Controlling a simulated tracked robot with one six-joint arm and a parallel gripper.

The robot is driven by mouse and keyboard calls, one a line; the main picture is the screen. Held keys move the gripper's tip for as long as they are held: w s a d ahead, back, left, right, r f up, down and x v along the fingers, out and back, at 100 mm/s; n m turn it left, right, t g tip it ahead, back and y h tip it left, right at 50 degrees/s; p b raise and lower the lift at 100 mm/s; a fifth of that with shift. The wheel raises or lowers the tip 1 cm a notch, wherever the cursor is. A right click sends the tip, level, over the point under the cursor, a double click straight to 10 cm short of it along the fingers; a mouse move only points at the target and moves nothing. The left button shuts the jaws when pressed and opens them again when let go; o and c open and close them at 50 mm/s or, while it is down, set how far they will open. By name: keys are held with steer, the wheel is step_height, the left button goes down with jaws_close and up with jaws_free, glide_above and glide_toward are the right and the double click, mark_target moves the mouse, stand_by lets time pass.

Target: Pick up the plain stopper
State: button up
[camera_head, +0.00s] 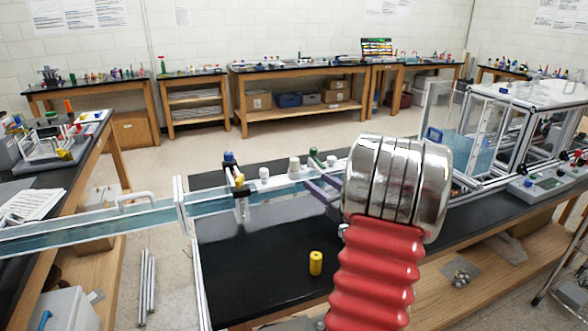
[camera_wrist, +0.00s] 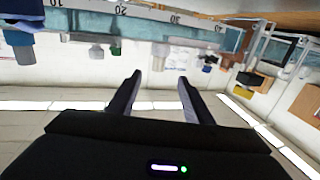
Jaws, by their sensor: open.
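My gripper (camera_wrist: 159,80) shows in the wrist view with its two dark fingers apart and nothing between them. In the head view my red and metal arm covers part of the bench, and the gripper does not show. Pale, stopper-like pieces stand along the channel behind the black bench top: a small white one (camera_head: 263,174) and a larger grey-white one (camera_head: 295,167). I cannot tell which is the plain stopper. In the wrist view, which looks upside down, a pale grey piece (camera_wrist: 159,49) and a green-topped piece (camera_wrist: 116,46) lie beyond my fingertips, apart from them.
A yellow cylinder (camera_head: 316,262) stands on the black bench top (camera_head: 255,275), which is otherwise largely clear at the front left. A clear-walled water channel (camera_head: 95,224) runs along the left and back. A framed tank (camera_head: 470,130) and control box (camera_head: 545,187) stand at right.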

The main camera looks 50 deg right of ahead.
mark_target(297, 165)
steer(key=shift+w+d, duration=0.1)
steer(key=x, duration=0.7)
steer(key=shift+w, duration=0.3)
steer(key=shift+w+d, duration=0.15)
steer(key=shift+w, duration=0.15)
steer(key=shift+r+x, duration=0.2)
steer(key=shift+x, duration=2.4)
steer(key=c, duration=1.1)
steer(key=shift+r, duration=0.1)
